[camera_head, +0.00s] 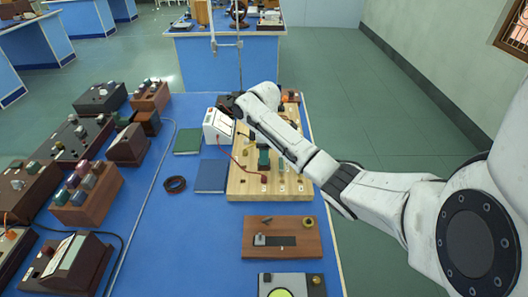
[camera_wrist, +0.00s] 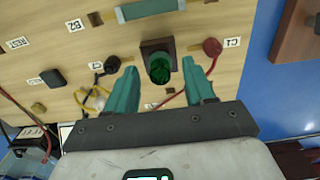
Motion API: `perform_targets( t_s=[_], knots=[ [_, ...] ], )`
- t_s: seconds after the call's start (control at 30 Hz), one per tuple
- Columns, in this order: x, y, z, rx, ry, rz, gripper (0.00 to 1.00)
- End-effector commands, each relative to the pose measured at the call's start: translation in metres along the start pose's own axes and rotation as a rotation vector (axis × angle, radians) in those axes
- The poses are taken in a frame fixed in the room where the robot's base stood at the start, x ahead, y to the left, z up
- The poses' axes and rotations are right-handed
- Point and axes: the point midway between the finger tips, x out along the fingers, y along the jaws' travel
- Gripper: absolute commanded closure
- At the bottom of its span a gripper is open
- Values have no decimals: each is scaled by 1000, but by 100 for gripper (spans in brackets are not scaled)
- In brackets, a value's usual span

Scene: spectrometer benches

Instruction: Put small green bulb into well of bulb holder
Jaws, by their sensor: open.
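The small green bulb (camera_wrist: 160,72) is in the wrist view, at the brown square bulb holder (camera_wrist: 149,46) on the wooden board. It appears upright at the holder's well; its lower end is hidden, so I cannot tell how deep it sits. My gripper (camera_wrist: 162,67) is open, with one teal finger on each side of the bulb and a visible gap to each. In the head view my arm hides the gripper's fingers, and I cannot make out the bulb or holder.
The wooden board (camera_head: 243,187) carries a red terminal (camera_wrist: 212,47), a black terminal (camera_wrist: 112,64), a teal cylinder (camera_wrist: 150,8) and loose wires. A white meter (camera_head: 218,126) stands at its left. Blue tabletop (camera_head: 190,235) is clear near the front; several bulb boxes crowd the left.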

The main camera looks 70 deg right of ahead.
Motion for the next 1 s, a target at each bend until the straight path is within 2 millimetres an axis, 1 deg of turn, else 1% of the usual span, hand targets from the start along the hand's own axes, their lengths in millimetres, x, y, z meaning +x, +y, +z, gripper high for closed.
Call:
perform_targets(
  t_s=[0.17, 0.27, 0.37, 0.47, 0.57, 0.6, 0.7, 0.8, 1.0],
  knots=[
    [0, 0, 0, 0, 0, 0, 47],
    [-5, 0, 0, 0, 1, 1, 47],
    [-17, 0, -1, -1, 2, 2, 47],
    [-35, 1, -1, -1, 2, 3, 47],
    [-56, 1, -1, -1, 2, 4, 47],
    [-70, 1, 0, -1, 1, 3, 47],
    [-89, 1, 0, 0, 0, 2, 47],
    [-100, 1, 0, -1, -1, 2, 47],
    [-108, 0, 0, 1, -1, 0, 47]
  ],
)
